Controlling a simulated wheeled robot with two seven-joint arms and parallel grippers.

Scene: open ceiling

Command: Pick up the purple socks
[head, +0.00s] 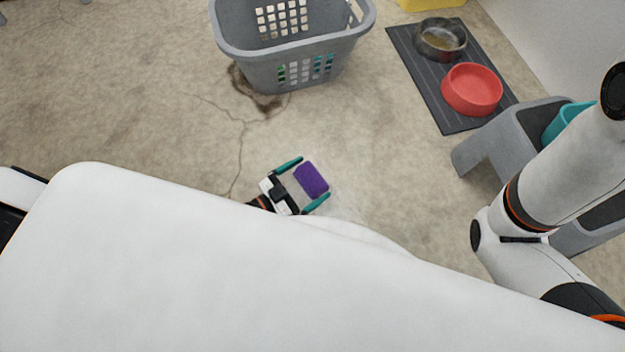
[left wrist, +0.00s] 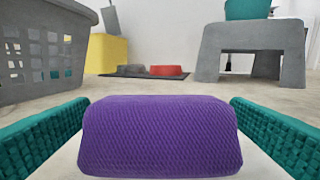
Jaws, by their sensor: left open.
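The purple socks (head: 311,180) lie as one folded bundle on the concrete floor. My left gripper (head: 303,182) is open, low at the floor, with its teal fingers on either side of the socks. In the left wrist view the socks (left wrist: 160,137) fill the space between the two teal fingers (left wrist: 158,130), with the left finger close to one end and the right finger close to the other. I cannot tell whether either finger touches them. My right gripper is not in view; only my right arm shows at the right.
A grey laundry basket (head: 290,62) stands beyond the socks. A dark mat (head: 424,82) holds a red bowl (head: 472,90) and a metal bowl (head: 441,40). A grey stool (head: 489,139) stands at the right. A yellow object (left wrist: 106,54) is at the back. The floor around the socks is clear.

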